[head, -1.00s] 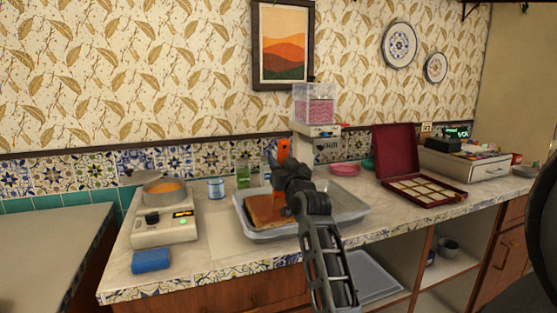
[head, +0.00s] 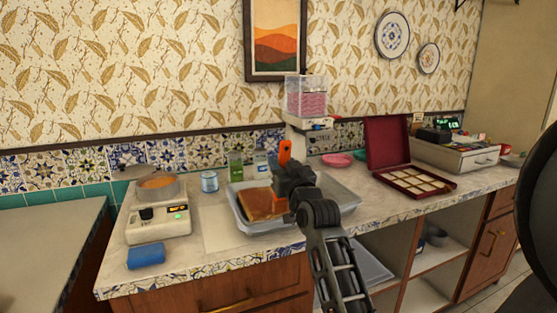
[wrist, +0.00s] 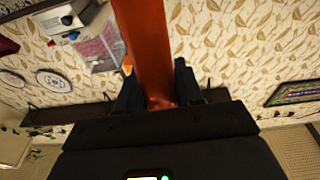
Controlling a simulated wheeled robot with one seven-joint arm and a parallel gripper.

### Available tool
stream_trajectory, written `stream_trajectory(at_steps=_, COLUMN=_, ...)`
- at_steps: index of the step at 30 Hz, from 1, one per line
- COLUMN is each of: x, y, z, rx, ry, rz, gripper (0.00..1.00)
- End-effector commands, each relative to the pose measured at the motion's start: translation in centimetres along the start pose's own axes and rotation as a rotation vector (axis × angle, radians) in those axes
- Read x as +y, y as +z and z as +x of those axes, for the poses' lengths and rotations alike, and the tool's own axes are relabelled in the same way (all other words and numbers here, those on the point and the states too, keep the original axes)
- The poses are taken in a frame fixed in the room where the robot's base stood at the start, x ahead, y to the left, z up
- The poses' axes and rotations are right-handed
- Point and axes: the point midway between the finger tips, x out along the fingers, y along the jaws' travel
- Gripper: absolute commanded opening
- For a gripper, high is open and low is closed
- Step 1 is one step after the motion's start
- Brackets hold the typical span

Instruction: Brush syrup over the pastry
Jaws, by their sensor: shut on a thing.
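The brown pastry slab (head: 262,204) lies in the left part of a grey tray (head: 345,203) on the counter. My gripper (head: 290,176) is shut on the brush, whose orange handle (head: 285,152) sticks up above the jaws. In the wrist view the orange handle (wrist: 150,50) runs between the dark fingers (wrist: 160,92). An orange lower part of the brush (head: 280,206) shows at the pastry's right edge. Whether it touches the pastry I cannot tell. A pan of orange-brown liquid (head: 158,185), perhaps the syrup, sits on a hot plate (head: 158,222) at the left.
A blue sponge (head: 146,257) lies at the front left. A blue-white cup (head: 209,182) and a green glass (head: 236,166) stand behind the tray. An open red box (head: 410,180) is to the right.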

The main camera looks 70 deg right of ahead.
Motion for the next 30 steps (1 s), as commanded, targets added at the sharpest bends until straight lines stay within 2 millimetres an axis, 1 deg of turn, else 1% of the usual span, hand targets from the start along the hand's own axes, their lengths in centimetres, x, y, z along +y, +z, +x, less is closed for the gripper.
stream_trajectory(at_steps=3, x=0.0, y=-0.1, z=-0.2, rx=0.002, ry=0.000, rz=0.000, gripper=0.06)
stream_trajectory(at_steps=7, x=0.1, y=0.1, z=0.4, rx=0.003, ry=0.000, rz=0.002, gripper=0.06)
stream_trajectory(at_steps=15, x=0.5, y=0.6, z=2.6, rx=0.004, ry=0.001, rz=0.002, gripper=0.06)
stream_trajectory(at_steps=23, x=0.7, y=0.9, z=3.9, rx=0.004, ry=0.000, rz=0.002, gripper=0.06)
stream_trajectory(at_steps=30, x=1.2, y=1.4, z=5.9, rx=0.004, ry=0.001, rz=0.002, gripper=0.06)
